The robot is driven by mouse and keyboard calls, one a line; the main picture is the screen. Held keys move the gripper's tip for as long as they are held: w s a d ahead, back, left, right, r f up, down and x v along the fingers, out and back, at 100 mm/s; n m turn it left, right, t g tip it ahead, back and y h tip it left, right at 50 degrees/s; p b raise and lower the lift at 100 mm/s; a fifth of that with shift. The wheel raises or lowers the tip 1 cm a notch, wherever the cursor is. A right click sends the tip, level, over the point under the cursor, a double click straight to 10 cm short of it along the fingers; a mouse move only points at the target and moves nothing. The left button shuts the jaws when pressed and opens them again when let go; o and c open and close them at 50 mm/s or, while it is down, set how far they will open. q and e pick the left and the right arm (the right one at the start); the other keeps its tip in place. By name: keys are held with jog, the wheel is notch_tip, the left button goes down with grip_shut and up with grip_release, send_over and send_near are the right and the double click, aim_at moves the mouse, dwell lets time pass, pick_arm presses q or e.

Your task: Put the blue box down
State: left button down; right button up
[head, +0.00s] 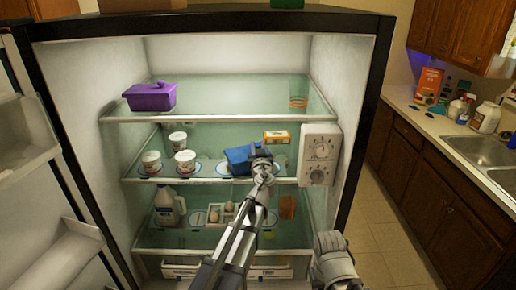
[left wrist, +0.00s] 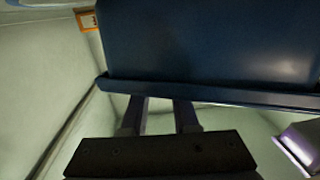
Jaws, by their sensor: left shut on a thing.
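The blue box (head: 237,158) is inside the open fridge at the middle shelf (head: 205,181). It looks slightly tilted, and I cannot tell whether its bottom touches the shelf. My left gripper (head: 261,167) is shut on the blue box at its near right side. In the left wrist view, the blue box (left wrist: 210,45) fills the upper part, with its rim at the two fingers of my left gripper (left wrist: 160,108). Part of my right arm shows at the bottom of the head view, but its gripper fingers are not visible.
Several white tubs (head: 185,161) stand left of the blue box. An orange-yellow carton (head: 277,136) is behind it, and a white dial unit (head: 319,154) hangs at the right. A purple container (head: 151,96) sits on the upper shelf. A milk jug (head: 168,206) stands below.

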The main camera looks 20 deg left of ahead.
pick_arm(q)
jog(key=c, duration=0.7)
grip_release()
jog(key=shift+f, duration=0.15)
jog(key=shift+r, duration=0.25)
jog(key=v, duration=1.2)
jog(key=shift+f, duration=0.1)
jog(key=s+d+f+m+g, duration=0.1)
jog(key=s+d+f+g, duration=0.1)
jog(key=s+f+g, duration=1.1)
jog(key=s+d+f+m+g+h, duration=0.1)
jog(key=s+d+f+m, duration=0.1)
jog(key=s+d+f, duration=0.1)
jog(key=s+d+f+m+g+h, duration=0.1)
jog(key=s+d+f+m+h, duration=0.1)
jog(key=s, duration=0.4)
jog(key=s+d+f+m+g+h, duration=0.2)
jog(key=s+d+f, duration=0.2)
jog(key=d, duration=0.2)
jog(key=shift+s+m, duration=0.15)
jog(key=shift+m, duration=0.25)
